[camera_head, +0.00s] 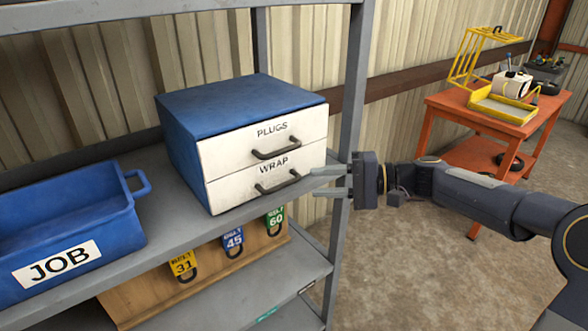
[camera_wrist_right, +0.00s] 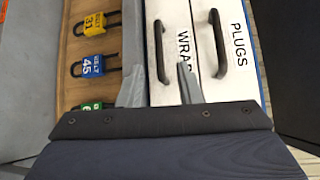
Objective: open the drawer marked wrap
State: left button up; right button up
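A blue cabinet (camera_head: 235,100) with two white drawers stands on the grey shelf. The lower drawer, marked WRAP (camera_head: 232,190), and the upper drawer, marked PLUGS (camera_head: 225,150), both look closed. The wrap drawer's dark bar handle (camera_head: 277,184) is also in the right wrist view (camera_wrist_right: 160,52). My right gripper (camera_head: 316,181) is open and empty, just right of that handle in the head view. In the right wrist view (camera_wrist_right: 160,80), the handle's near end appears between the fingertips. I cannot tell the exact gap. My left gripper is out of view.
A blue JOB bin (camera_head: 120,228) stands left of the cabinet. A board with several coloured padlocks (camera_head: 232,240) is below the shelf. A grey rack post (camera_head: 350,100) rises behind my right gripper. An orange cart (camera_head: 475,115) stands at right.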

jog(key=a+f, duration=0.1)
jog(key=a, duration=0.5)
jog(key=shift+w+a, duration=0.35)
grip_shut()
